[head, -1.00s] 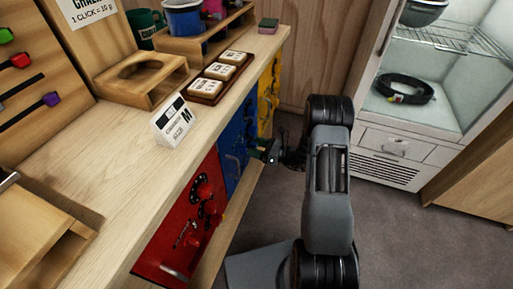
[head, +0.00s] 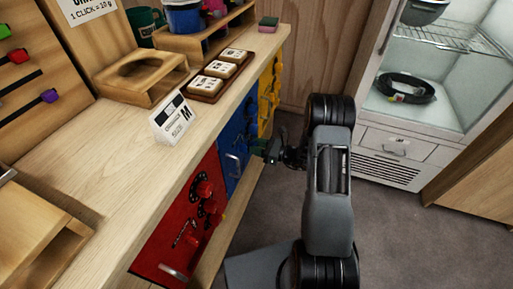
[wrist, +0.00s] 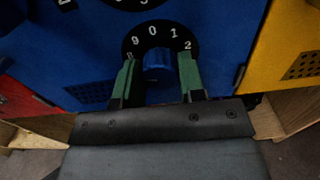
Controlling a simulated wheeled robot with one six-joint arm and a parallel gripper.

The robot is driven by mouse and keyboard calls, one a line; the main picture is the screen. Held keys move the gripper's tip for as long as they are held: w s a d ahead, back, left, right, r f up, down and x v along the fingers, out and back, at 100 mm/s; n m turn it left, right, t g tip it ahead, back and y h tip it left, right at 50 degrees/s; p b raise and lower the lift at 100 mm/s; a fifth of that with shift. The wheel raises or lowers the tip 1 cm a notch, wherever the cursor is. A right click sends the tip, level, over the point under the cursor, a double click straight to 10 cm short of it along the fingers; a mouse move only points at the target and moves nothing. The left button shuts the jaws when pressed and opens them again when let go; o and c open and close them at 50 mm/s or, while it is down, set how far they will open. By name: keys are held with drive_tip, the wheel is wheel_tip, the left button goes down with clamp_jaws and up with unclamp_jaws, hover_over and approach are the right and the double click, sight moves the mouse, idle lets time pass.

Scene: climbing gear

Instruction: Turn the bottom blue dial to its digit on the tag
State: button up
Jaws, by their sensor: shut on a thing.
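The bottom blue dial (wrist: 158,65) is a round blue knob on a blue panel (wrist: 215,50). A black ring with white digits (wrist: 155,36) arches over it; 9, 0, 1 and 2 are readable. My gripper (wrist: 158,78) has its green fingers on both sides of the knob, shut on it. In the head view my gripper (head: 272,148) is at the front of the blue door (head: 236,135), and hides the dial there. White tags (head: 206,84) lie in a brown tray on the counter; their print is too small to read.
The red door (head: 180,230) with red dials is left of the blue one, the yellow door (head: 268,92) right of it. A white card marked M (head: 172,118) stands on the counter (head: 100,165). An open fridge (head: 410,90) is at the right, with grey floor between.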

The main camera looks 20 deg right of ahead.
drive_tip(key=shift+w+d+n+b, duration=0.1)
drive_tip(key=shift+n+b, duration=1.55)
drive_tip(key=shift+n, duration=0.95)
drive_tip(key=o, duration=0.7)
drive_tip(key=shift+d, duration=0.1)
drive_tip(key=shift+o, duration=1.1)
drive_tip(key=p+v, duration=0.2)
drive_tip(key=v, duration=1.1)
drive_tip(key=shift+s+d, duration=0.2)
drive_tip(key=shift+s, duration=0.1)
